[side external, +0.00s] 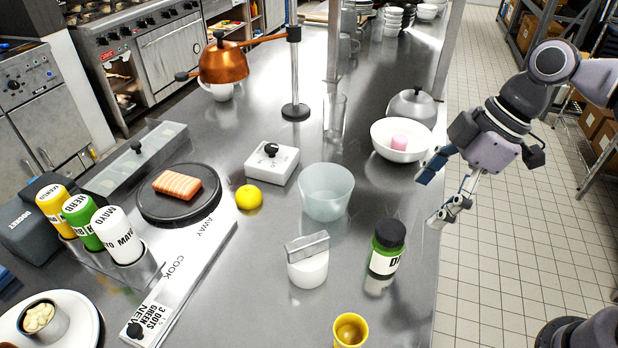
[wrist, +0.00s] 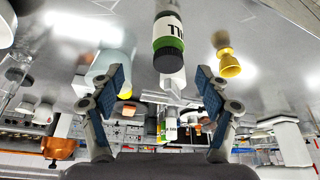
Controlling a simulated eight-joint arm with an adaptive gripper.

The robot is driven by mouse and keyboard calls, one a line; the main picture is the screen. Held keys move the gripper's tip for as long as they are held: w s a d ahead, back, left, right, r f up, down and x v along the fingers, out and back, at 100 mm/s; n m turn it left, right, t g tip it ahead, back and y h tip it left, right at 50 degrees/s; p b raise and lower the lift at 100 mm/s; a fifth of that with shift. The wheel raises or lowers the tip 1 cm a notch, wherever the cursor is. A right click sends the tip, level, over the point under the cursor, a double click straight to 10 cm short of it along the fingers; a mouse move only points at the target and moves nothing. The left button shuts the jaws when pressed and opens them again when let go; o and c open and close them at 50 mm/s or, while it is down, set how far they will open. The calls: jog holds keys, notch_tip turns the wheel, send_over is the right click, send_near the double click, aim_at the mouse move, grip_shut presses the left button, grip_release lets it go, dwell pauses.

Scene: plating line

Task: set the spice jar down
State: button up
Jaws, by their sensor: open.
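The spice jar (side external: 384,258) has a dark lid, a green band and a white label. It stands upright on the steel counter (side external: 240,305), near its right edge. In the wrist view the jar (wrist: 168,38) shows at the top, beyond my fingertips. My gripper (side external: 436,190) is open and empty, at the counter's right edge. It is up and to the right of the jar in the side view, clear of it. In the wrist view my gripper's (wrist: 160,82) two fingers are spread wide with nothing between their pads.
A white bowl (side external: 382,143) with a pink item stands close to my gripper. A frosted tub (side external: 327,195), a white pot with a metal piece (side external: 308,270) and a yellow cup (side external: 350,330) stand around the jar. Open floor (side external: 500,250) lies right of the counter.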

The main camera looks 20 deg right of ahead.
jog(key=d+f+m+t+h, duration=0.2)
jog(key=d+f+m, duration=0.1)
jog(key=d+m, duration=0.3)
jog(key=d+f+m+t+h, duration=0.2)
jog(key=d+m, duration=0.4)
jog(key=d, duration=0.1)
jog(key=shift+w+d+f+t, duration=0.35)
jog(key=shift+f+t, duration=0.05)
